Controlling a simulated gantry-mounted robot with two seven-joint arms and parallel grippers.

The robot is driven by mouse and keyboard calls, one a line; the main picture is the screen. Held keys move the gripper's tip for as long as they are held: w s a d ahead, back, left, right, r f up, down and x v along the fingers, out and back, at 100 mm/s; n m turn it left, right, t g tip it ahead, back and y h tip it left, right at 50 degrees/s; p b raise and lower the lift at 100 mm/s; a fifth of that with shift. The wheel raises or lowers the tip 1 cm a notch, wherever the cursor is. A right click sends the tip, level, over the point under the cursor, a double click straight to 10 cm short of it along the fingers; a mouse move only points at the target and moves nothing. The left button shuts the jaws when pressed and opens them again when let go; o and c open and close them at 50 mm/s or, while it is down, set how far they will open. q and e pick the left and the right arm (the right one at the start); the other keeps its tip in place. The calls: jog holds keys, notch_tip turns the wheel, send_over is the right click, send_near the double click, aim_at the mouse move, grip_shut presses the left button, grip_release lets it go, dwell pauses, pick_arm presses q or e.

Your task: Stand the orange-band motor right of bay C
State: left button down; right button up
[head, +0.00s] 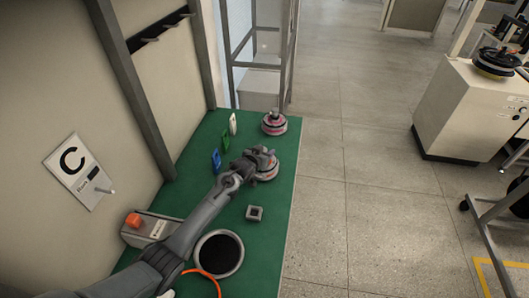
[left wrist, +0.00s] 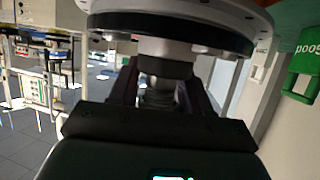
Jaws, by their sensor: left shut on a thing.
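My left gripper (head: 262,157) is shut on a motor at the middle of the green bench. The held motor (head: 267,172) has an orange-red band and a pale rim, and is partly hidden by the gripper. In the left wrist view its pale and black disc (left wrist: 175,30) fills the top, with its shaft between the fingers. I cannot tell whether it touches the bench. A second motor (head: 274,124) with a pinkish-red band stands at the bench's far end. My right gripper is out of view.
White (head: 232,124), green (head: 225,140) and blue (head: 216,161) tags stand along the bench's wall side.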

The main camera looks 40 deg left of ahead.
pick_arm(q)
jog(key=shift+w+f+b, duration=0.1)
jog(key=shift+f+b, duration=0.2)
jog(key=shift+b, duration=0.05)
dwell(0.4)
